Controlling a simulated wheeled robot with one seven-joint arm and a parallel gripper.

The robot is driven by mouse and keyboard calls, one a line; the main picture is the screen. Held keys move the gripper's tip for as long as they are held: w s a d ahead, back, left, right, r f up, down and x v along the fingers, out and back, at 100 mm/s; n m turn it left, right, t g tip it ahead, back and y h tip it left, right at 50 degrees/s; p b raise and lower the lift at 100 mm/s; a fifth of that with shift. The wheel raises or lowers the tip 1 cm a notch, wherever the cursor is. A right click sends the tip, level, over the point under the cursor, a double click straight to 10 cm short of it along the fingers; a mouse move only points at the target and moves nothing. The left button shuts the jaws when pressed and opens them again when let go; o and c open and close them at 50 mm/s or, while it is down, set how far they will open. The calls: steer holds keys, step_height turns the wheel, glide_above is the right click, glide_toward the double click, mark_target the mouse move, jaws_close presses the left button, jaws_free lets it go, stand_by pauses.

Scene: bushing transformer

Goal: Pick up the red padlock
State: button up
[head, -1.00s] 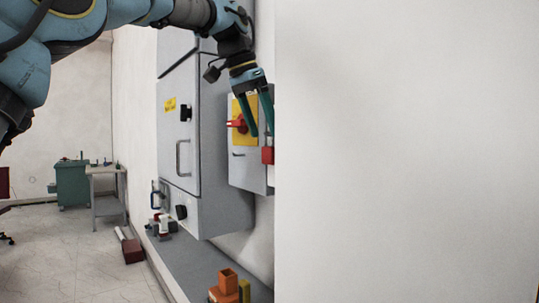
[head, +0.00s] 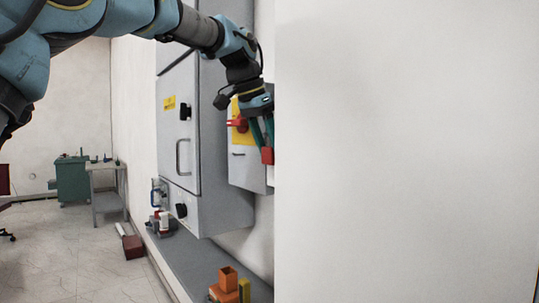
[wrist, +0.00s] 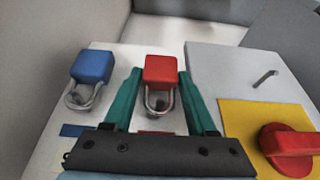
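The red padlock (wrist: 160,69) hangs by its metal shackle on a light panel, in the upper middle of the wrist view. In the head view the red padlock (head: 267,156) shows at the lower end of my fingers. My gripper (wrist: 160,74) is open, with one green finger on each side of the padlock's red body. A narrow gap seems to show on both sides. In the head view my gripper (head: 263,148) is at the small grey box on the wall, partly cut off by the pale surface at right.
A blue padlock (wrist: 91,66) hangs left of the red one. A red rotary switch (wrist: 288,142) sits on a yellow plate (wrist: 250,114) at right. A tall grey cabinet (head: 178,130) stands beside the box. A large pale surface (head: 405,150) blocks the right half of the head view.

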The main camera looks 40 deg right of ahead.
jaws_close()
steer(key=shift+r, duration=0.15)
stand_by(0.4)
steer(key=shift+r, duration=0.5)
steer(key=w+a+r+b, duration=0.1)
steer(key=a+b, duration=0.5)
steer(key=a, duration=1.2)
steer(key=shift+r, duration=0.25)
